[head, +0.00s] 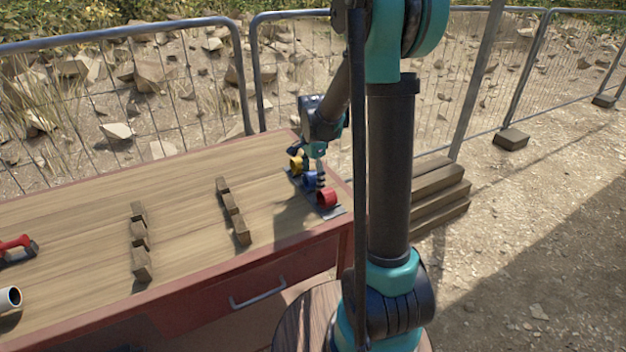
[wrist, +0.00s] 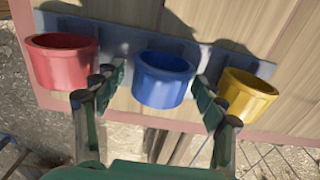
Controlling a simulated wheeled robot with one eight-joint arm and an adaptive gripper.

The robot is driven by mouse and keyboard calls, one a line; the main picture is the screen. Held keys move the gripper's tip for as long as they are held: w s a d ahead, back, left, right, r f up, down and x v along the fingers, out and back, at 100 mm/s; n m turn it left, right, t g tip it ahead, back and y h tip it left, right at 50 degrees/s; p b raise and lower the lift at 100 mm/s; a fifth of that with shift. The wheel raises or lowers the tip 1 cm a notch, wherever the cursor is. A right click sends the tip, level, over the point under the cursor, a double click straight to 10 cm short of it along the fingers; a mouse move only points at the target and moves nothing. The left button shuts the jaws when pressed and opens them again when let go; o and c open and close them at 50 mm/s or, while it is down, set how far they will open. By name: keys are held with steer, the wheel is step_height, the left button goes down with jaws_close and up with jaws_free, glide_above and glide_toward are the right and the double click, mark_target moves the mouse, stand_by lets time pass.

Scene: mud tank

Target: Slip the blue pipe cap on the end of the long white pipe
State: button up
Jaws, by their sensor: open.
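The blue pipe cap (wrist: 163,85) sits in the middle of a row of three caps at the table's right end; in the head view it (head: 308,181) is partly hidden by my gripper (head: 319,172). In the wrist view my gripper (wrist: 160,78) is open, with one finger on each side of the blue cap and a gap showing beside it. A white pipe end (head: 11,298) with an open mouth shows at the left edge of the head view. The rest of that pipe is out of frame, so I cannot tell its length.
A red cap (wrist: 62,62) and a yellow cap (wrist: 246,97) flank the blue one closely on a grey strip (wrist: 115,50). A red tool (head: 16,244) lies at left. Bare tabletop lies between.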

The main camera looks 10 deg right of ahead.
mark_target(313, 173)
steer(key=shift+c, duration=0.2)
steer(key=c, duration=0.9)
steer(key=shift+o, duration=0.2)
steer(key=shift+r, duration=4)
steer(key=shift+s, duration=0.1)
